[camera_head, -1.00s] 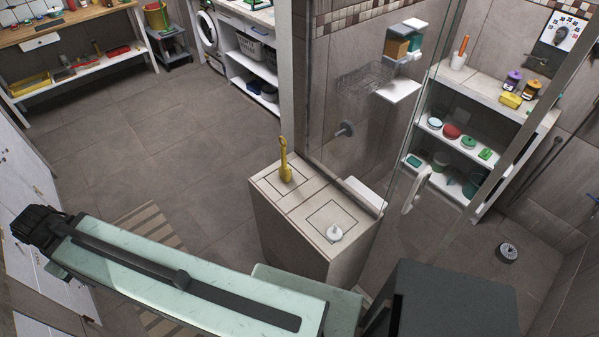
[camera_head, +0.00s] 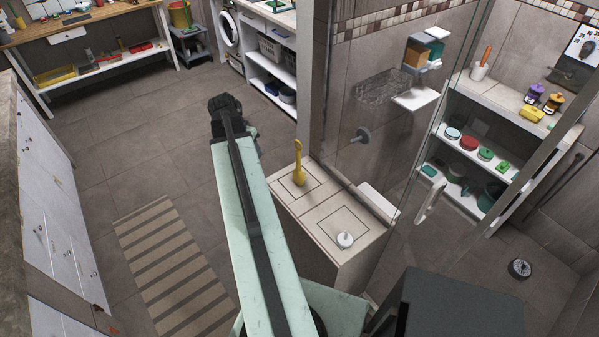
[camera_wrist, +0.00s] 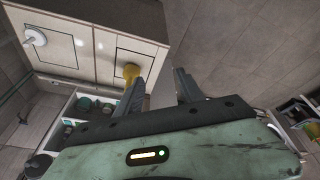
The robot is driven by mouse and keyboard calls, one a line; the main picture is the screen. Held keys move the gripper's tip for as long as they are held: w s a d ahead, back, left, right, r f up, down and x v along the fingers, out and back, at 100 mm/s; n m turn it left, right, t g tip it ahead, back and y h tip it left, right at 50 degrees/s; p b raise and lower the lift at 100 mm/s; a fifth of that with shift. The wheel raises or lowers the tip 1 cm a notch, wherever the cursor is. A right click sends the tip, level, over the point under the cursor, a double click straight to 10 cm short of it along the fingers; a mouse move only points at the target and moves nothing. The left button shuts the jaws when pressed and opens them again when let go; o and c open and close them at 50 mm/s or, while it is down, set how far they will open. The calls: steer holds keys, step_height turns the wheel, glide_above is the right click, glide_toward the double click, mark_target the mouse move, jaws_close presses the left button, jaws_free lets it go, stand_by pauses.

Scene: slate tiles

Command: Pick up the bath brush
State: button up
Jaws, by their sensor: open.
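The bath brush, which I take to be the yellow long-handled thing (camera_head: 298,168), stands upright on the tiled ledge (camera_head: 315,212) in the head view. In the wrist view its yellow end (camera_wrist: 131,73) shows just left of my left-hand finger, which partly overlaps it. My gripper (camera_wrist: 167,72) is open with nothing between its fingers. In the head view the dark end of my arm (camera_head: 228,105) is left of and beyond the brush, apart from it; the fingers are not clear there.
A small white pump-like object (camera_head: 345,239) stands on the ledge's near part. A glass panel and wall post (camera_head: 318,80) rise behind the ledge. Shelves with several containers (camera_head: 470,145) are at right. A striped mat (camera_head: 165,265) lies on open floor at left.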

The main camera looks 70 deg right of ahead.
mark_target(298, 156)
steer(key=s+d+m+g, duration=0.1)
steer(key=s+d+m, duration=0.3)
steer(key=s+d, duration=0.55)
steer(key=shift+h, duration=0.3)
steer(key=b+x, duration=0.3)
steer(key=s+b+x, duration=0.1)
steer(key=b+x, duration=0.3)
steer(key=a+b+x, duration=0.1)
steer(key=b+x, duration=0.3)
steer(key=shift+s+d+f, duration=0.1)
steer(key=shift+s+f, duration=0.15)
steer(key=shift+s, duration=0.15)
steer(key=shift+r, duration=0.2)
jaws_close()
